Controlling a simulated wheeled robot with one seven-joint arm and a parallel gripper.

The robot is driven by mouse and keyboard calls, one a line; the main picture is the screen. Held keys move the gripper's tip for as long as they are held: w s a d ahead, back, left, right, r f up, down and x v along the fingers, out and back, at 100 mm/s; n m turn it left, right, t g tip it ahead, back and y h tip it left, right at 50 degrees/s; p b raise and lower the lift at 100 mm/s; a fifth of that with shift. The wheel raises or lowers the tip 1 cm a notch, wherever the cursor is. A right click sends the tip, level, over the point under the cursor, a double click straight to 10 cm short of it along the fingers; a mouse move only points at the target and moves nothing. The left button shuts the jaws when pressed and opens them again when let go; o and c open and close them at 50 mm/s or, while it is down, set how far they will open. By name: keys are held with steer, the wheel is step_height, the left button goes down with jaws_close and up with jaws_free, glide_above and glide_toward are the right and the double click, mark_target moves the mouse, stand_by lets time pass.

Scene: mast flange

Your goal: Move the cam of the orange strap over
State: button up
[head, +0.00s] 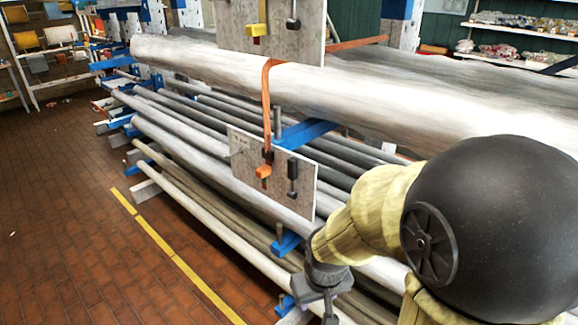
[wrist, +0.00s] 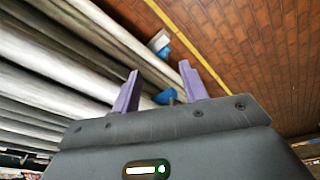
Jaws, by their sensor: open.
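The orange strap (head: 266,95) runs over the large pale pole and down to a grey plate (head: 245,158) hanging in front of the poles. Its orange cam (head: 263,171) sits at the strap's lower end on the left part of that plate. A dark cam (head: 292,178) is on the same plate to its right. My gripper (head: 330,312) is low in the head view, below and to the right of the plate, partly cut off by the frame. The wrist view shows its two purple fingers (wrist: 157,80) apart with nothing between them. The strap and cam are not seen there.
An upper plate (head: 290,35) carries a yellow cam (head: 256,30) and another dark cam (head: 293,14). Stacked poles (head: 200,165) rest on blue supports (head: 285,243) that stick out. The brick floor (head: 70,200) with its yellow line is open at left.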

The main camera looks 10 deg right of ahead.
steer(key=w+a+r+n+h+p, duration=0.2)
steer(key=w+r+n+h+p, duration=0.35)
steer(key=w+n+h, duration=0.85)
steer(key=w+a+r+n+t+p, duration=0.1)
steer(key=w+a+r+n+t, duration=0.5)
steer(key=a+r+n+t, duration=0.2)
steer(key=a+n, duration=0.2)
steer(key=a, duration=0.1)
steer(key=shift+a+r, duration=0.25)
